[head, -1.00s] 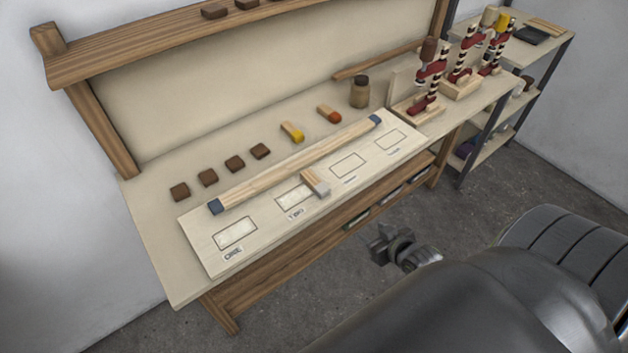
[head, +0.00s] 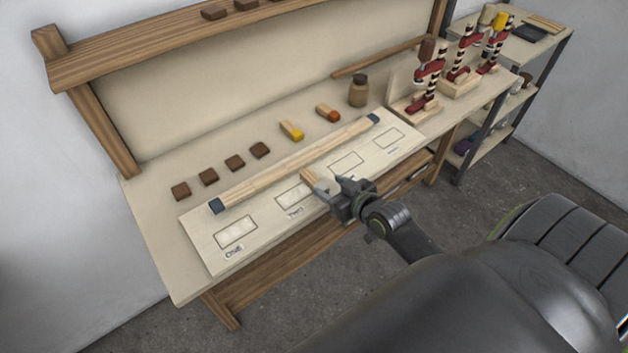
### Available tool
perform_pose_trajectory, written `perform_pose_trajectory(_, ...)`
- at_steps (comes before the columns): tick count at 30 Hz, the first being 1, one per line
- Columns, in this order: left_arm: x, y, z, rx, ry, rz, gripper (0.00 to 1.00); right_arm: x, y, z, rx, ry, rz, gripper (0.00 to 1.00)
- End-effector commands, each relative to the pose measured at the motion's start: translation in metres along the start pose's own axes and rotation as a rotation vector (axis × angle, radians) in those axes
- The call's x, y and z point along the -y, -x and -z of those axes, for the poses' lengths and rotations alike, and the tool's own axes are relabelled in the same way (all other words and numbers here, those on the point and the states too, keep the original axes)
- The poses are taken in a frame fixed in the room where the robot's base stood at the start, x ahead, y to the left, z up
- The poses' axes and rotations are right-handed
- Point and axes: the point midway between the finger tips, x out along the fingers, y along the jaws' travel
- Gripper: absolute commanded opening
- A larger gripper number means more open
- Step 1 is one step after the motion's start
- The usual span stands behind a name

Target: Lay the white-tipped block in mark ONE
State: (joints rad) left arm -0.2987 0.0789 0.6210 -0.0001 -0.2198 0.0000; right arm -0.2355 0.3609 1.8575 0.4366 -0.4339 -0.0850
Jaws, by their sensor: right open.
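The white-tipped block (head: 309,176) lies on the pale marked board (head: 210,254), by the right end of mark TWO (head: 292,197). Its wooden end shows; its pale end is mostly hidden by my right gripper. Mark ONE (head: 236,232) is an empty outlined rectangle at the board's left end. My right gripper (head: 333,187) is open at the block's near end, with its fingers around or just above it; I cannot tell which. My left gripper is not in view.
A long wooden bar (head: 290,165) with dark blue ends lies along the board behind the marks. Behind it are a yellow-tipped block (head: 292,130), an orange-tipped block (head: 328,113), several dark brown blocks (head: 208,177) and a jar (head: 358,91). Red clamps (head: 428,80) stand at the right.

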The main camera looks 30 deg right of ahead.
Motion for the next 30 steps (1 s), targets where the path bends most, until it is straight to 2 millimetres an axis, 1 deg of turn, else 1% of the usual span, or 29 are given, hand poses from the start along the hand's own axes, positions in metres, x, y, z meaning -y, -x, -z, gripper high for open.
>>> perform_pose_trajectory(1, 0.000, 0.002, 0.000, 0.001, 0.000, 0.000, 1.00, 0.000, -0.008, 0.001, -0.001, -0.002, 0.000, 0.53)
perform_pose_trajectory(3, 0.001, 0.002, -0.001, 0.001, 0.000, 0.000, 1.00, 0.000, -0.015, 0.001, 0.000, -0.002, 0.000, 0.53)
perform_pose_trajectory(11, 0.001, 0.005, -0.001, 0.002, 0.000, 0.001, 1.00, 0.001, -0.029, 0.000, 0.001, -0.002, 0.000, 0.53)
perform_pose_trajectory(18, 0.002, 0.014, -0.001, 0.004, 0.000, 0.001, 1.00, 0.005, -0.056, 0.000, 0.001, -0.002, 0.000, 0.53)
perform_pose_trajectory(22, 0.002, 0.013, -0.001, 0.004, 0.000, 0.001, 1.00, 0.004, -0.070, -0.001, 0.000, 0.000, 0.000, 0.53)
perform_pose_trajectory(26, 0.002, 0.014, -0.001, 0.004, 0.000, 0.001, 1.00, 0.004, -0.076, -0.002, 0.001, -0.001, 0.000, 0.53)
perform_pose_trajectory(30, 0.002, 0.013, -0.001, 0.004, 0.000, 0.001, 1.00, 0.004, -0.076, -0.002, 0.001, 0.000, 0.000, 0.53)
